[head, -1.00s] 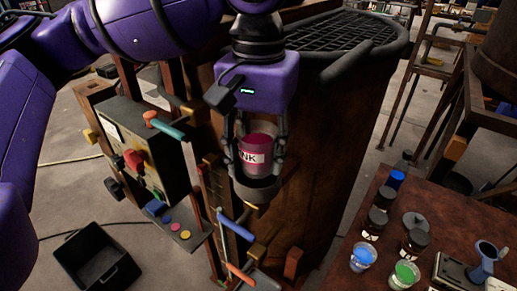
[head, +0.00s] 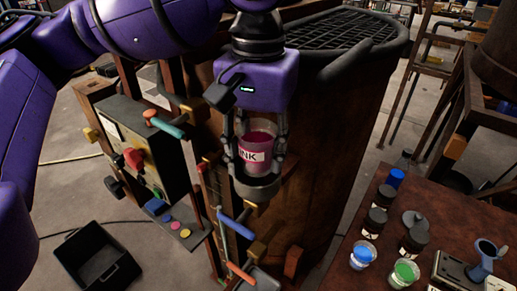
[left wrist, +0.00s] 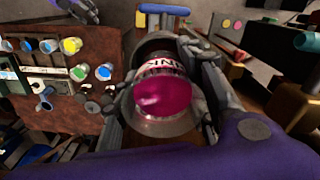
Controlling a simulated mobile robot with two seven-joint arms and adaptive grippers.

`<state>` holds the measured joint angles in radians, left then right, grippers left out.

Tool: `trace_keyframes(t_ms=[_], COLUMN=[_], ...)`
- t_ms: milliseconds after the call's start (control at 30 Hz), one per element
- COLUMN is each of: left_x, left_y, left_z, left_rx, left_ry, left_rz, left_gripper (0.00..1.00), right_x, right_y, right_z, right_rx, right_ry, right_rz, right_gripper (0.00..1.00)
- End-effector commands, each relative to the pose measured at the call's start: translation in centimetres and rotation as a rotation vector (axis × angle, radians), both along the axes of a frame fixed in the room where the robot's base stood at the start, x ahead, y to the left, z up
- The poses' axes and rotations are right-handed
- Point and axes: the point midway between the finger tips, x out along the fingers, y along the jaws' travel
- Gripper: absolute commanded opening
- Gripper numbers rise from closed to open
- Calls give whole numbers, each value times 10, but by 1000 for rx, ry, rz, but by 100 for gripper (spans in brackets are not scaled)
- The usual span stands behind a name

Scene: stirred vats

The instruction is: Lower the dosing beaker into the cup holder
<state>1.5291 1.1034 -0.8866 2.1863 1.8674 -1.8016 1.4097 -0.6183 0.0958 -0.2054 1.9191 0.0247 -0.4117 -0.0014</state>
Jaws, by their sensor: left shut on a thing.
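The dosing beaker (head: 254,152) is a clear cup of magenta liquid with a white label reading "INK". My left gripper (head: 256,160) is shut on it, a finger on each side, pointing down. The cup holder (head: 257,190) is a grey metal ring-shaped cup on the vat's side, right below the beaker. The beaker's lower part is at the holder's rim; whether it touches the bottom is hidden. In the left wrist view the beaker (left wrist: 163,92) sits between the fingers, with the grey holder (left wrist: 165,125) around it. My right gripper is not seen.
The dark vat (head: 325,150) with a grated top stands just behind. A control box (head: 135,150) with knobs and levers is at left. A blue-handled lever (head: 236,223) is below the holder. A table (head: 340,262) with jars and cups is at lower right; a black bin (head: 97,258) is on the floor.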

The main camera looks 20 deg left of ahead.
Motion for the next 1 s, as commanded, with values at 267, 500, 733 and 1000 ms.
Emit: trace_keyframes(t_ms=[267, 500, 733, 1000], left_x=[0, 0, 0, 0], left_y=[0, 0, 0, 0], left_z=[-5, -10, -12, -12], left_rx=[1, 0, 0, 0], left_ry=[0, 1, 0, 0], left_rz=[0, 0, 0, 0], left_gripper=[8, 8, 51, 62], right_x=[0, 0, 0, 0], right_y=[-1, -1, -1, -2], right_z=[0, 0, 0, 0], right_rx=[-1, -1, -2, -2], right_ry=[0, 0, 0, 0], right_rz=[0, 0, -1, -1], right_gripper=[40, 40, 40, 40])
